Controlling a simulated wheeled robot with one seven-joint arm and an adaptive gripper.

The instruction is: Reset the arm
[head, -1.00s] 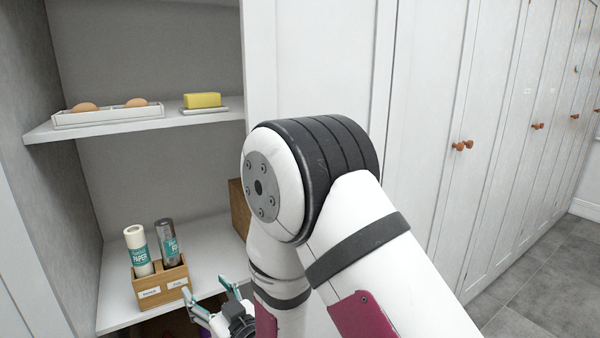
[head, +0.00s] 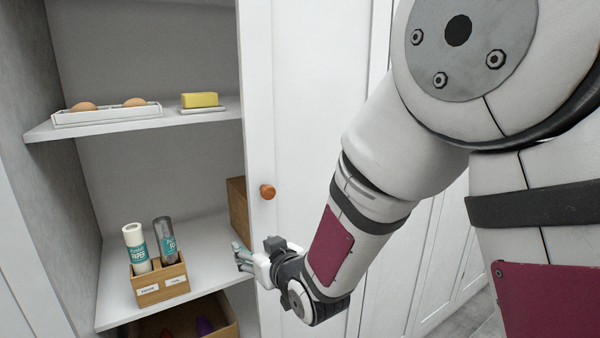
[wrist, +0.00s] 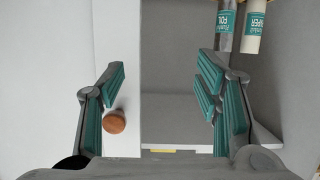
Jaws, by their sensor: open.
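My gripper (head: 242,258) is at the right edge of the open cabinet, near the middle shelf, with teal-padded fingers. In the wrist view my gripper (wrist: 165,95) is open, its fingers wide apart with nothing between them. Past the fingers are the pale door edge and the dark shelf interior. My arm reaches down from the upper right and covers much of the right side of the head view.
A wooden box (head: 158,283) holds a paper roll (head: 136,248) and a foil roll (head: 165,240). Eggs in a white tray (head: 108,116) and butter (head: 200,100) sit above. A round door knob (head: 267,191) is close to my gripper; it also shows in the wrist view (wrist: 114,121).

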